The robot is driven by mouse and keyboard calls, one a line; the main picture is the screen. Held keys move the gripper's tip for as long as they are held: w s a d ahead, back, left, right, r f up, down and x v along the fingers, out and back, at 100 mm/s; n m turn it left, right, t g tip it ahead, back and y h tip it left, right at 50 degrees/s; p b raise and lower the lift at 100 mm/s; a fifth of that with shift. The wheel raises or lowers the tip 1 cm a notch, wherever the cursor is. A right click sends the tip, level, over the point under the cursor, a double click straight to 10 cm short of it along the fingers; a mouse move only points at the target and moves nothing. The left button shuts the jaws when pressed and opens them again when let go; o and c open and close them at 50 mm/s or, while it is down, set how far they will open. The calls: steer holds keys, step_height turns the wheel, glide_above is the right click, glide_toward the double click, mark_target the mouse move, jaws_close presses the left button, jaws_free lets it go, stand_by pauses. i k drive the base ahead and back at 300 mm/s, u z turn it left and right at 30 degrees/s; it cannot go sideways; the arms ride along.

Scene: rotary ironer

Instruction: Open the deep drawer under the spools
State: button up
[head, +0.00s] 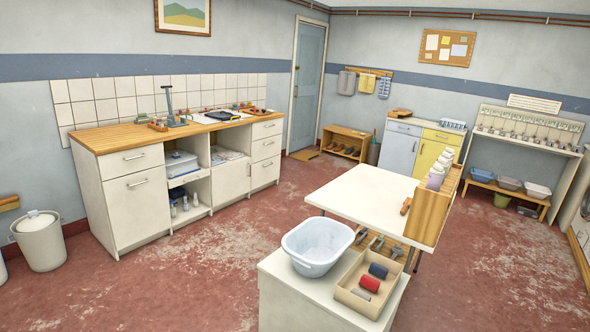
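A long white cabinet (190,180) with a wooden top stands along the left wall. Its left end has a shallow drawer (128,159) above a tall, deep front (138,197); each has a bar handle and looks shut. Its right end has a stack of shut drawers (265,148). Small coloured items (240,108) stand on the top towards the right, too small to tell if they are spools. A small wooden holder (158,126) sits near the left end. A red roll (370,284) and a blue roll (378,271) lie in a tray in front. My gripper is not visible.
A low white unit (285,300) bearing a pale basin (317,246) and a beige tray (344,294) stands closest. A white table (350,195) is behind it. A lidded bucket (40,240) stands left of the cabinet. The red floor (200,270) before the cabinet is clear.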

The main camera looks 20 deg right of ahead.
mark_target(266, 171)
steer(key=z, duration=0.05)
steer(key=i, duration=6.7)
steer(key=z, duration=2.3)
